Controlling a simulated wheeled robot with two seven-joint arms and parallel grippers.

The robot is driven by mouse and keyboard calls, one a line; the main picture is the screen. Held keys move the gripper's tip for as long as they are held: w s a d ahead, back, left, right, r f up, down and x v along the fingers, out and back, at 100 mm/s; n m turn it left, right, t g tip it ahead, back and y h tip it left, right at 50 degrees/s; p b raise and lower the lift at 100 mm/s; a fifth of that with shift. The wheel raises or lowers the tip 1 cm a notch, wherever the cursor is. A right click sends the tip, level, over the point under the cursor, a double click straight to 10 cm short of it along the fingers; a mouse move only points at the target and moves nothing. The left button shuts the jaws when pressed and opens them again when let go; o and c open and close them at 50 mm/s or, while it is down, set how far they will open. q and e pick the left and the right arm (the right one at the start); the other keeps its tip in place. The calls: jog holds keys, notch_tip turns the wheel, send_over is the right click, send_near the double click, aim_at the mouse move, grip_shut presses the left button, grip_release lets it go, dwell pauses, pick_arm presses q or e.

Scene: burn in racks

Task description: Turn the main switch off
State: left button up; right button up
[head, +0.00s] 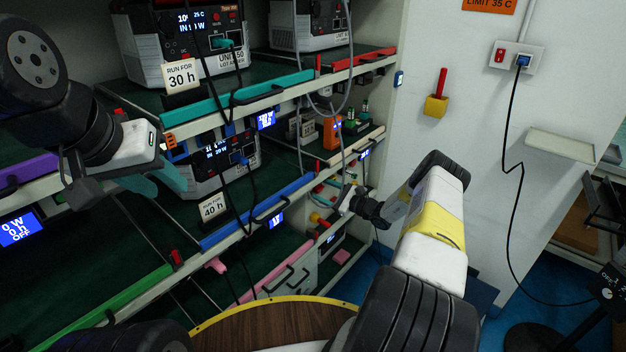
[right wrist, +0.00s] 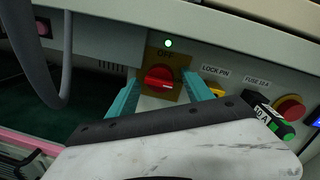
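The main switch (right wrist: 160,77) is a red rotary knob on a brownish-yellow plate in the right wrist view.
A green lamp (right wrist: 168,43) glows above the switch. A lock pin, a fuse holder (right wrist: 272,122) and a red mushroom button (right wrist: 290,107) sit to its right. A grey cable (right wrist: 55,75) hangs left. Racks with units, signs and hanging cables fill the head view's left.

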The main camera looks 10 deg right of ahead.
grip_shut()
jog(key=shift+n, duration=0.4)
jog(key=n, duration=0.2)
jog(key=shift+r+n, duration=0.15)
jog(key=shift+n, duration=0.25)
jog(key=n+h, duration=0.1)
jog(key=n, duration=1.2)
jog(key=shift+h, duration=0.4)
jog(key=shift+s+a+n, duration=0.1)
jog(key=shift+n, duration=0.2)
